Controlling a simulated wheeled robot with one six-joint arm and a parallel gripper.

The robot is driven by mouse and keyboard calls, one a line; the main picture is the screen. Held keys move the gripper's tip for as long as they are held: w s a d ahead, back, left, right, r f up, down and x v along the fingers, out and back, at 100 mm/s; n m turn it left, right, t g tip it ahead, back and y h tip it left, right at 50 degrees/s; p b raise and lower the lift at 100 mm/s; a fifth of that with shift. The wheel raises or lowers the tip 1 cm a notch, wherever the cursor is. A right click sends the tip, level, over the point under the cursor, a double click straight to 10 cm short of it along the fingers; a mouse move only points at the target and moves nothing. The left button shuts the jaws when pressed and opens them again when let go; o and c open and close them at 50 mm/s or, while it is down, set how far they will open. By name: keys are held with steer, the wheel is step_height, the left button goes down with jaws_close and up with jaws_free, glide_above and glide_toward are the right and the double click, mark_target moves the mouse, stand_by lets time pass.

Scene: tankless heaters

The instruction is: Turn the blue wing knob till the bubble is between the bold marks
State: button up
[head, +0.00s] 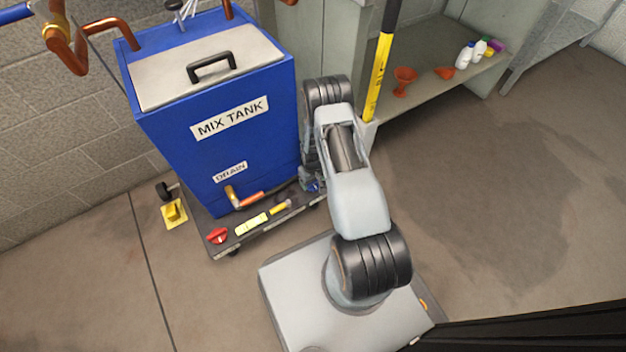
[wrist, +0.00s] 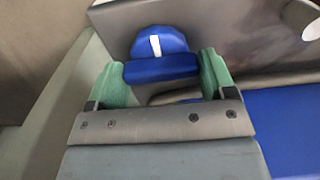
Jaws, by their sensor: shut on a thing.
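The blue wing knob (wrist: 160,68) shows in the wrist view between the two green fingertips of my gripper (wrist: 162,76). It has a white stripe on its rounded part, and the fingers press on both ends of its flat wing. In the head view my gripper (head: 310,181) is at the cart's right corner, with a little blue of the knob showing; my arm hides most of it. A yellow bar with a pale face (head: 251,224) lies on the cart's front edge and may be the level. Its bubble and bold marks are too small to make out.
The blue mix tank (head: 215,110) stands on the dark cart (head: 245,235) left of my arm. A red knob (head: 217,236) and a yellow piece (head: 280,207) are on the cart's front edge. A shelf (head: 430,70) with bottles and a yellow-black pole (head: 379,75) are behind. Floor at right is clear.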

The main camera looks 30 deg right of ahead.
steer(key=shift+c, duration=0.6)
steer(key=shift+n, duration=0.4)
steer(key=n, duration=1.7)
steer(key=shift+n, duration=0.3)
steer(key=n, duration=0.5)
steer(key=shift+n, duration=0.4)
